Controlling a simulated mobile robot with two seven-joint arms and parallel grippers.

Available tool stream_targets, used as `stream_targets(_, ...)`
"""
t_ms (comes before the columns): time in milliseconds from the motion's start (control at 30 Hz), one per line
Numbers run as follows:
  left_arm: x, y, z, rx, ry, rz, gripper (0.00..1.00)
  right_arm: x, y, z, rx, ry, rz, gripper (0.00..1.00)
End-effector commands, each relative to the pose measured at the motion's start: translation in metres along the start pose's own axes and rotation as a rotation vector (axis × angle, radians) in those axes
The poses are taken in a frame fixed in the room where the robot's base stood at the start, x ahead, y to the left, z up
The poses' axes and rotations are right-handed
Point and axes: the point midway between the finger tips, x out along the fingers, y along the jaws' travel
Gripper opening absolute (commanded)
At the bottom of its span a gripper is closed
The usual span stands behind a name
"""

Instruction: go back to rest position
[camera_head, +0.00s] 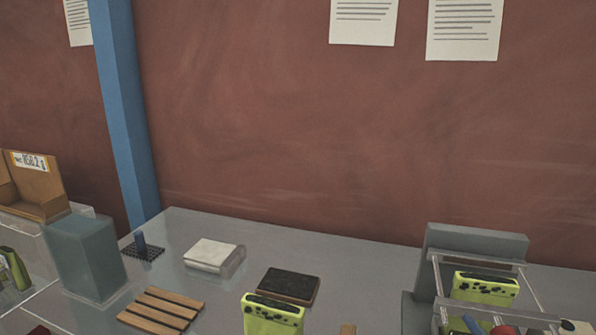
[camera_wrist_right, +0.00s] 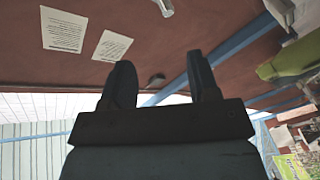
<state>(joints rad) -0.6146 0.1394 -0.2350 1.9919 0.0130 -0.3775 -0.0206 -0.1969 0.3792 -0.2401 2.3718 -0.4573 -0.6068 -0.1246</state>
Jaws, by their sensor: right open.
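My right gripper (camera_wrist_right: 159,68) shows only in the right wrist view. Its two dark fingers stand apart with nothing between them. Beyond the fingers are the reddish-brown wall (camera_wrist_right: 160,35) and a blue post (camera_wrist_right: 228,55), so it is clear of the work table. Neither of my grippers shows in the head view, and my left gripper is in no view.
The grey table (camera_head: 350,260) holds a wooden slatted rack (camera_head: 160,310), a dark board (camera_head: 290,285), a white block (camera_head: 212,254), a green speckled block (camera_head: 273,318) and a translucent box (camera_head: 85,257). A clear-framed stand (camera_head: 478,257) is at right. The table's back middle is free.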

Motion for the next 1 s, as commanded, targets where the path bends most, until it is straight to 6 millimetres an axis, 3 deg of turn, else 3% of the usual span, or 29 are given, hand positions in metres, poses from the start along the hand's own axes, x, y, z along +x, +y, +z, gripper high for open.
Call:
stream_targets(33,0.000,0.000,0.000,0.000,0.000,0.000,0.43,-0.017,-0.019,0.027,0.105,-0.156,-0.063,0.55)
stream_targets(100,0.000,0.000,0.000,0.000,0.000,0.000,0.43,-0.042,-0.043,0.057,0.219,-0.349,-0.146,0.55)
stream_targets(300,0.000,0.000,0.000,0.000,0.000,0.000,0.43,-0.105,-0.089,0.099,0.410,-0.707,-0.318,0.55)
stream_targets(500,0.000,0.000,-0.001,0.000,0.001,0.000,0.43,-0.157,-0.119,0.114,0.519,-0.941,-0.445,0.55)
stream_targets(800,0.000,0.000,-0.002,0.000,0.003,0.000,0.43,-0.218,-0.145,0.118,0.616,-1.184,-0.590,0.55)
stream_targets(1000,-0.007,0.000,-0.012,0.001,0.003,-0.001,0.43,-0.200,-0.155,0.120,0.629,-1.098,-0.575,0.55)
